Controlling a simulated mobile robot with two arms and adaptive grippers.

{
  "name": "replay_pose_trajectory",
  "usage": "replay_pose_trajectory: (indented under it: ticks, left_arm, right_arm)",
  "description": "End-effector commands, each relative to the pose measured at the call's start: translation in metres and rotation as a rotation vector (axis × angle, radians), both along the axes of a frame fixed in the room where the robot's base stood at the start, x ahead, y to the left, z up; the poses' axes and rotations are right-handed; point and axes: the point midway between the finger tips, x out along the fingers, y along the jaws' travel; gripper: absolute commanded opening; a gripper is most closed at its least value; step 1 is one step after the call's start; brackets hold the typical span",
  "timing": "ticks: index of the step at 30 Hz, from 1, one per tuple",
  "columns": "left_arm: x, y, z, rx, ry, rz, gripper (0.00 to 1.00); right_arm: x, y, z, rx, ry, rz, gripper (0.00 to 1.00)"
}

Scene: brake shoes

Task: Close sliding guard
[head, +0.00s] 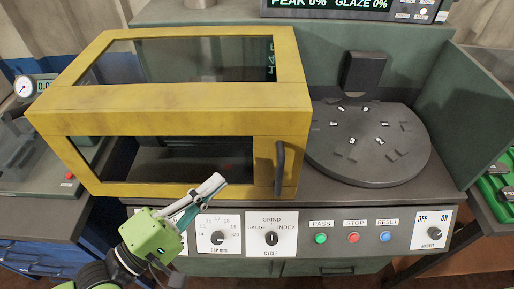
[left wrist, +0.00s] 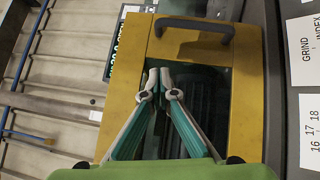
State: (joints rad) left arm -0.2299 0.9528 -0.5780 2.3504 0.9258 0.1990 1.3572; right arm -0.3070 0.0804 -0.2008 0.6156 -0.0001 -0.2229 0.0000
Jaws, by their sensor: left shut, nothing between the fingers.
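The sliding guard (head: 170,97) is a yellow box-shaped frame with dark clear windows, standing over the left part of the grey-green machine. Its black handle (head: 279,168) is upright on the right end of the guard's front face. In the left wrist view the guard (left wrist: 248,110) fills the middle, with the handle (left wrist: 194,30) beyond my fingertips. My left gripper (head: 215,184) is shut and empty in front of the guard's lower front, left of the handle and apart from it. The wrist view shows its fingertips (left wrist: 160,84) together over the front window. My right gripper is not in view.
The round dark table (head: 368,168) with small parts lies uncovered right of the guard. A dark block (head: 363,72) stands behind it, and a green side wall (head: 454,115) bounds the right. The control panel (head: 300,238) with knobs and buttons runs below the guard.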

Motion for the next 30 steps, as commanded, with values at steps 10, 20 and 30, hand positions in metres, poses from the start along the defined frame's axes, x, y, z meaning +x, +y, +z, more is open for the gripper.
replay_pose_trajectory:
  ticks: [10, 20, 30]
  left_arm:
    - [0.042, -0.048, 0.015, -0.003, -0.005, 0.001, 0.0]
    - [0.051, -0.091, 0.021, 0.0, -0.001, 0.0, 0.0]
    - [0.049, -0.1, 0.018, 0.004, -0.002, 0.0, 0.0]
  right_arm:
    - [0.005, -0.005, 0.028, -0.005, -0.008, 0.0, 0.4]
    - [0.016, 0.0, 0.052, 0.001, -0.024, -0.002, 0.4]
    - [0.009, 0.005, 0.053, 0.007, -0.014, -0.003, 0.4]
